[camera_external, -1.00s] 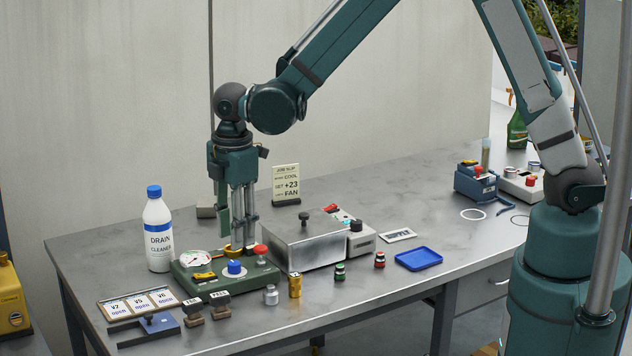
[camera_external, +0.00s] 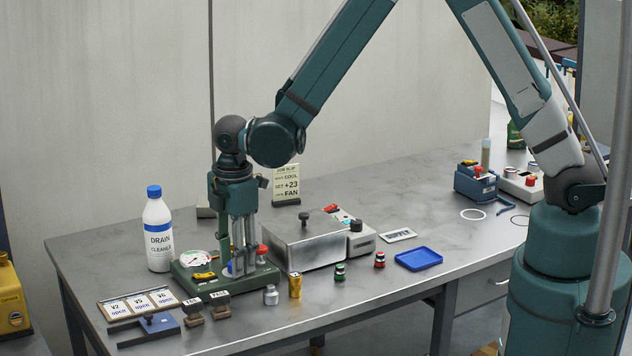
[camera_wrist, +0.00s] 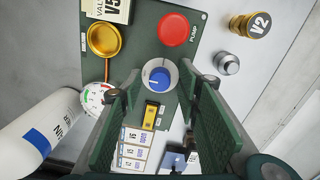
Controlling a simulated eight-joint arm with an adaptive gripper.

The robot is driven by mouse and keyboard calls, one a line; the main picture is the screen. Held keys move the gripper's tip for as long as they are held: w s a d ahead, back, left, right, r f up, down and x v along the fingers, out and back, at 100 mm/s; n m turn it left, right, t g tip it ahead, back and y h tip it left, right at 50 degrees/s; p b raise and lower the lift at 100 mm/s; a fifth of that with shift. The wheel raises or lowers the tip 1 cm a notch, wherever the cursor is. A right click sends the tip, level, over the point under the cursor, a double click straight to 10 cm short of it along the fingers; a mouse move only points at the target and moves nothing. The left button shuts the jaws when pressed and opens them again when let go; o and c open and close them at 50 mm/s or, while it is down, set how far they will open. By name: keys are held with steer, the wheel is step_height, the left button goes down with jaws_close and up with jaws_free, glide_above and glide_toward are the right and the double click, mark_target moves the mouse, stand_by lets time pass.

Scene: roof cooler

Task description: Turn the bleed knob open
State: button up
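The blue knob (camera_wrist: 160,77), on a pale round dial of the green panel (camera_wrist: 147,25), fits the bleed knob, though I read no "bleed" label. A white mark shows on its face. In the external view the green panel (camera_external: 184,284) lies on the bench, with the blue knob (camera_external: 230,271) largely hidden by my gripper (camera_external: 239,268). My gripper (camera_wrist: 162,90) is open, pointing down, with its fingers on either side of the knob in the wrist view. A gap shows between knob and fingers; I cannot tell whether the tips are down at knob height.
A drain cleaner bottle (camera_external: 158,232) stands to the left, a metal box (camera_external: 303,243) to the right. Small caps stand in front.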

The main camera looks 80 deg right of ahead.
steer(key=shift+c, duration=0.2)
steer(key=c, duration=0.8)
steer(key=shift+c, duration=0.2)
